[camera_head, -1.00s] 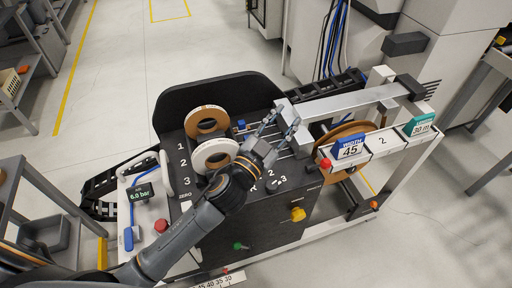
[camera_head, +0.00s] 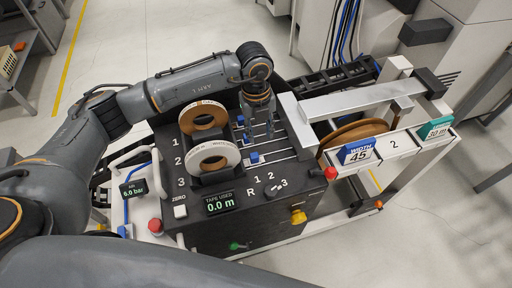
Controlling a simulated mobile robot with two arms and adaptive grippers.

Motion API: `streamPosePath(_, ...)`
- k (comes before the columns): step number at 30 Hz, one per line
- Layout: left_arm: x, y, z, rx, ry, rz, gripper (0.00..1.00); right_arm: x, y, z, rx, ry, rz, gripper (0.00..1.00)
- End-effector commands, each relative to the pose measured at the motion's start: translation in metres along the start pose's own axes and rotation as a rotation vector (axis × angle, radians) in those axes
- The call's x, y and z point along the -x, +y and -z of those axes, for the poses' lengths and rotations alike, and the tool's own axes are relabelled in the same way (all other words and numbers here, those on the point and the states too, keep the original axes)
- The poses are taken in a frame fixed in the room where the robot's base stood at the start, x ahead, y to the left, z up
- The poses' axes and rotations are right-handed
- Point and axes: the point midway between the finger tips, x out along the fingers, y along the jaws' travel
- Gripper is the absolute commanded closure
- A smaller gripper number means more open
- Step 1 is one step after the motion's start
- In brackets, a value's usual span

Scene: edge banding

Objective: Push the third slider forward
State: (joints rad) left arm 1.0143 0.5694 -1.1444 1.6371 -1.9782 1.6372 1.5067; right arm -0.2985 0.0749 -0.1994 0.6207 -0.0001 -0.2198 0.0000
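The machine's black panel carries a set of slider rails with blue knobs, beside the row numbers 1, 2 and 3. The nearest blue knob, the third slider (camera_head: 254,157), sits at the left part of its rail. The second slider (camera_head: 247,138) and first slider (camera_head: 240,121) show behind it, also toward the left. My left gripper (camera_head: 261,134) points down over the rails, just behind and right of the third slider. Its two fingers look apart, with nothing seen between them. I cannot tell whether they touch a rail. My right gripper is out of view.
Two tape rolls, one brown (camera_head: 203,116) and one white-edged (camera_head: 213,156), stand left of the rails. A "Tape used 0.0 m" display (camera_head: 220,203) is in front.

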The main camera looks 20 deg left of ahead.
Motion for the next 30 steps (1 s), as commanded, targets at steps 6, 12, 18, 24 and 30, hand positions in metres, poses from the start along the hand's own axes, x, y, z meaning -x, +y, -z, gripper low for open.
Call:
streamPosePath(6,-0.003,0.015,-0.015,0.036,-0.048,-0.065,0.64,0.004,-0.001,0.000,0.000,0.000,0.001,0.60)
streamPosePath(12,-0.037,0.016,-0.015,0.034,-0.044,-0.064,0.64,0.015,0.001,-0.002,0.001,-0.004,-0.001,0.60)
streamPosePath(18,-0.081,0.019,-0.016,0.033,-0.044,-0.063,0.64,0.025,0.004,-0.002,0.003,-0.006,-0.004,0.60)
streamPosePath(24,-0.115,0.020,-0.018,0.032,-0.045,-0.060,0.64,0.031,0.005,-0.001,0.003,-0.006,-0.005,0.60)
streamPosePath(30,-0.131,0.021,-0.019,0.031,-0.045,-0.059,0.64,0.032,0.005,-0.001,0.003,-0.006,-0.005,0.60)
